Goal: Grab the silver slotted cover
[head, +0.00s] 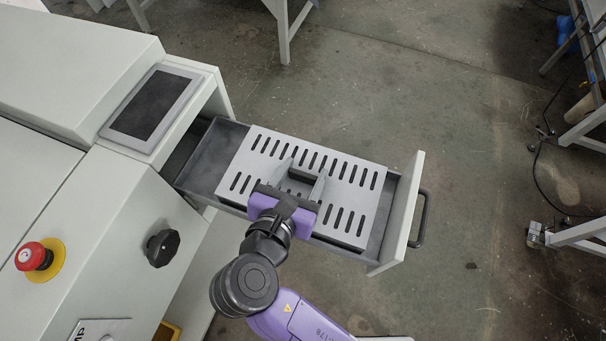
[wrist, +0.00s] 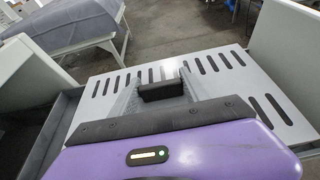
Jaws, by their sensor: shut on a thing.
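The silver slotted cover (head: 341,215) is a flat grey plate with two rows of dark slots, lying in the open drawer in the head view. It also shows in the wrist view (wrist: 226,88). A black handle block (wrist: 162,90) stands up near the middle of the cover. My gripper (head: 303,176) is over the middle of the cover, its two grey fingers on either side of the black handle. The fingers are shut on the handle. The cover looks level in the drawer; I cannot tell whether it is raised. My purple gripper body hides part of the cover's near edge.
The drawer (head: 213,153) is pulled out of the grey machine, with its front panel (head: 404,215) and black handle (head: 422,219) at right. A screen (head: 151,103), a red emergency button (head: 32,256) and a black knob (head: 162,248) are at left. Floor beyond the drawer is clear.

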